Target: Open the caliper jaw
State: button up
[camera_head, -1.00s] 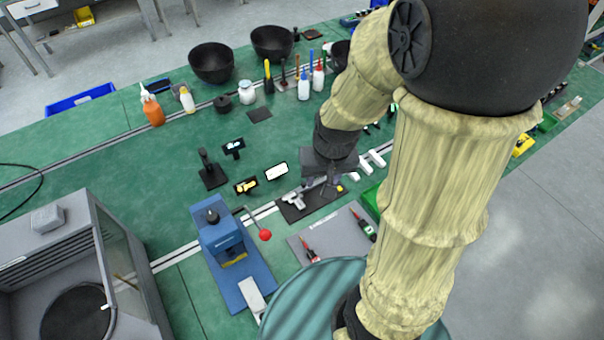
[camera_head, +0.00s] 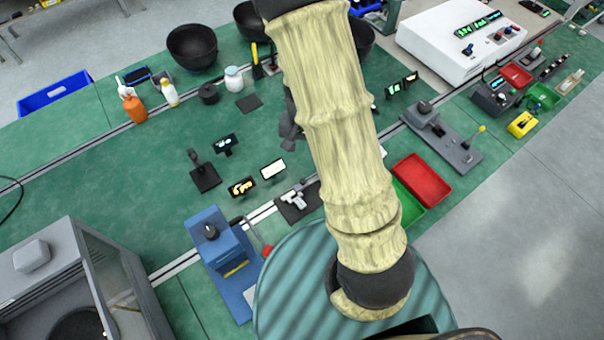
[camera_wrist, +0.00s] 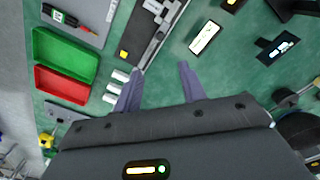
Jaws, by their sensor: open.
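The caliper (camera_head: 294,198) is a small pale grey tool on a dark pad (camera_head: 290,212), just left of my arm in the head view. In the wrist view the caliper (camera_wrist: 158,17) lies along the dark pad (camera_wrist: 135,32) at the top, partly cut off by the frame edge. How far its jaw is open cannot be made out. My gripper (camera_wrist: 161,70) is open and empty, its two grey fingers apart over green bench. Its left fingertip appears close to the near end of the pad. In the head view my arm hides the fingers.
A blue press (camera_head: 222,250) with a red-knobbed lever stands left of the pad. Red (camera_head: 421,180) and green (camera_head: 408,203) bins lie right of my arm. A small white-screened display (camera_head: 272,169) stands behind the pad. White cylinders (camera_wrist: 116,86) lie near the left finger.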

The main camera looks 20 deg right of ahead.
aim_at(303, 180)
jog(key=shift+f, duration=0.1)
notch_tip(303, 180, down, 17)
jog(key=shift+f+p, duration=0.15)
jog(key=shift+p, duration=0.3)
dwell(0.5)
grip_shut()
